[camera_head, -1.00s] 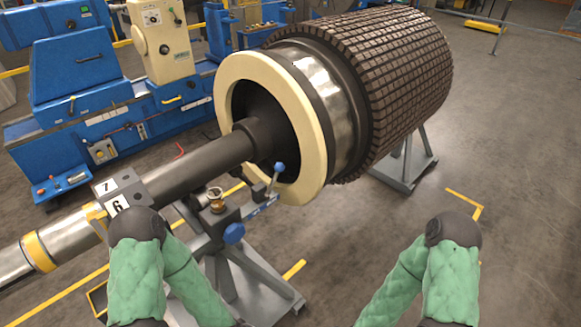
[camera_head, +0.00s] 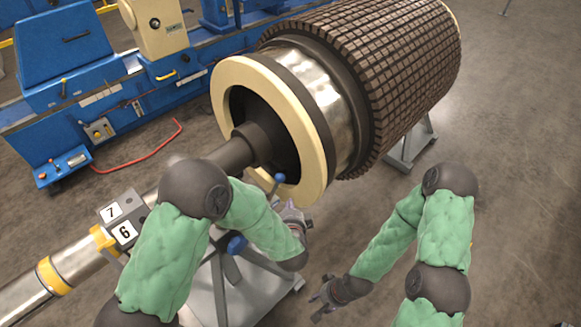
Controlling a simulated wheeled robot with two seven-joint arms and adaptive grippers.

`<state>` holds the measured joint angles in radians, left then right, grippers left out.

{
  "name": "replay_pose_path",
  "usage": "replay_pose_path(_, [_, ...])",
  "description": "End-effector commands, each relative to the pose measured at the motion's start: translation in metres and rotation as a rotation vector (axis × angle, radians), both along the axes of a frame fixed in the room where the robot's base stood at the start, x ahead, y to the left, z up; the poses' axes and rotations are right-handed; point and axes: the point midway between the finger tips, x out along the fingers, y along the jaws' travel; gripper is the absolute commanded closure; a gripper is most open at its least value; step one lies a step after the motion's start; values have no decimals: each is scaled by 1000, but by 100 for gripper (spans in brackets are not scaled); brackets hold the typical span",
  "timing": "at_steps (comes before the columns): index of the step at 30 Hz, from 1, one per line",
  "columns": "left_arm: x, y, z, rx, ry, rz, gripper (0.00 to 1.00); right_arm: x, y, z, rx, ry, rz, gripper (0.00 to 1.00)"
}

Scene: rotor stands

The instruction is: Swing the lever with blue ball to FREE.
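The lever with the blue ball (camera_head: 279,178) stands up beside the cream ring of the rotor, at the top of the grey stand (camera_head: 222,290). A larger blue knob (camera_head: 237,244) sits lower on the stand, partly behind my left arm. My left gripper (camera_head: 298,214) is just below and right of the lever's ball, apart from the ball as far as I can see. Its fingers are small and partly hidden, so its opening is unclear. My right gripper (camera_head: 318,303) hangs low over the floor, right of the stand, with fingers spread and empty. No FREE marking is legible.
The big rotor (camera_head: 370,75) with its cream ring (camera_head: 310,150) fills the upper middle. A blue machine (camera_head: 70,95) stands behind. The floor at right (camera_head: 520,180) is clear.

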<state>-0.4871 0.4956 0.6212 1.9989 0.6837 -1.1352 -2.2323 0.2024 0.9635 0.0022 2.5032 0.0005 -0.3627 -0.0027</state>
Motion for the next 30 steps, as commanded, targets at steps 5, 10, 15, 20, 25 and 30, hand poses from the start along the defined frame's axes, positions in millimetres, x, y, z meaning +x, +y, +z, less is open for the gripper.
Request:
replay_pose_path(5, [1, -7, 26, 114, -49, -34, 100, 0, 0, 9, 0, 1, 0, 60])
replay_pose_path(10, [1, -7, 28, 132, -56, -38, 100, -1, 0, 9, 0, 1, 0, 60])
replay_pose_path(15, [2, -7, 28, 131, -55, -37, 100, -1, 0, 9, 0, 1, 0, 60])
replay_pose_path(20, [8, -7, 24, 130, -55, -35, 100, -1, 0, 7, 0, 1, 0, 60])
replay_pose_path(25, [29, -5, 15, 130, -54, -34, 100, 0, 0, 3, 0, 1, 0, 60])
replay_pose_path(30, [57, -4, 3, 129, -55, -35, 100, 0, 0, -2, 0, 1, 0, 60])
